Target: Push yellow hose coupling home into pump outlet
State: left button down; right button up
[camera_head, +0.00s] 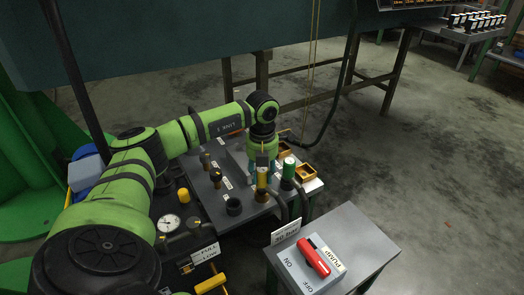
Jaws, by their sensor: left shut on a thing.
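My left gripper (262,165) points down over the grey work table (232,180). It is shut on the yellow hose coupling (262,179), which stands about upright below the fingers. A dark fitting (262,195) is directly under the coupling. I cannot tell at this size how deep the coupling sits in it, or whether it is the pump outlet. A green coupling (289,168) stands upright just to the right. My right gripper is not in view.
A grey stand (365,238) at front right carries the pump switch with its red lever (317,258). A gauge (169,223), a yellow cylinder (183,195) and a dark ring (233,206) are left of the coupling. Small orange trays (306,173) lie right. Dark hoses hang by the table edge.

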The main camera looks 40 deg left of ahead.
pick_arm(q)
jog(key=shift+f, duration=0.6)
jog(key=c, duration=0.8)
grip_release()
jog(key=shift+o, duration=0.2)
notch_tip(320, 180, up, 12)
jog(key=shift+r, duration=0.1)
